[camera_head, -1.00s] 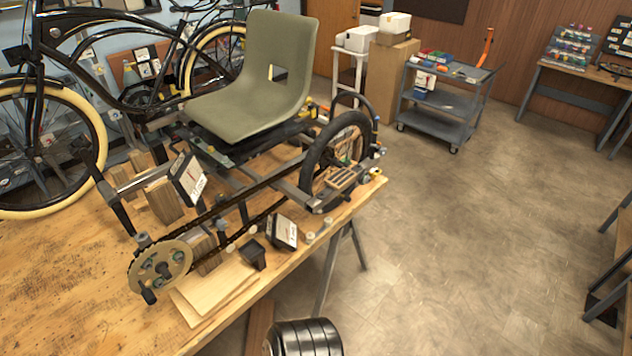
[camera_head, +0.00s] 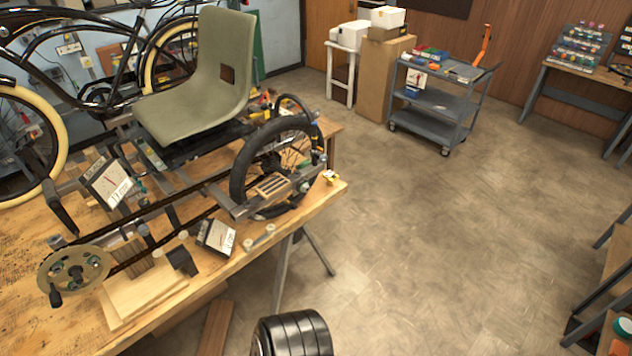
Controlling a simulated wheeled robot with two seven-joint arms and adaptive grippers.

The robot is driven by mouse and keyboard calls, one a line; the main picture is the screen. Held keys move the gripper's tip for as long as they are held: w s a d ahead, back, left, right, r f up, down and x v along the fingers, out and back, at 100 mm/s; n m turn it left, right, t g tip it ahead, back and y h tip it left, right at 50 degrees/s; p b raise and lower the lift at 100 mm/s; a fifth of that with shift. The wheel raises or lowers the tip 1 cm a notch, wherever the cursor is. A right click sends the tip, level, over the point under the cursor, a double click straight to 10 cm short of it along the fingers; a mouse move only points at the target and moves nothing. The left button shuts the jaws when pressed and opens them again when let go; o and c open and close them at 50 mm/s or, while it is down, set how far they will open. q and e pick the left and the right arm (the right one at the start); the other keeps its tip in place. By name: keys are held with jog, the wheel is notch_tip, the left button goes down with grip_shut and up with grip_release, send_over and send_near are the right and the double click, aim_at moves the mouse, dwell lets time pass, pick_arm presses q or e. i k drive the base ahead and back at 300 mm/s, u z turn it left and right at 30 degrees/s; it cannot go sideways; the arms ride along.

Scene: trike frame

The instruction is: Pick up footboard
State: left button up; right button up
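A trike frame with a grey-green seat (camera_head: 200,85) stands on a wooden workbench (camera_head: 25,300). Flat pale wooden boards (camera_head: 145,292) lie at the bench's front edge, next to the crank and round chainring (camera_head: 73,277). Another long wooden board (camera_head: 215,328) shows below the bench edge, cut by the lower part of the view. I cannot tell which of these is the footboard. Neither of my grippers is in view. A black ribbed part (camera_head: 292,335) at the bottom edge appears to belong to my own body.
Small boxes with labels (camera_head: 215,238) and a black wheel (camera_head: 275,160) are at the trike's near side. A bench leg (camera_head: 283,275) reaches the floor. A grey cart (camera_head: 435,100) stands farther back. Open floor (camera_head: 430,240) lies to the right, with a shelf edge (camera_head: 605,320) at far right.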

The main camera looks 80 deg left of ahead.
aim_at(266, 191)
jog(key=z, duration=0.1)
jog(key=i, duration=0.85)
jog(key=u, duration=4.1)
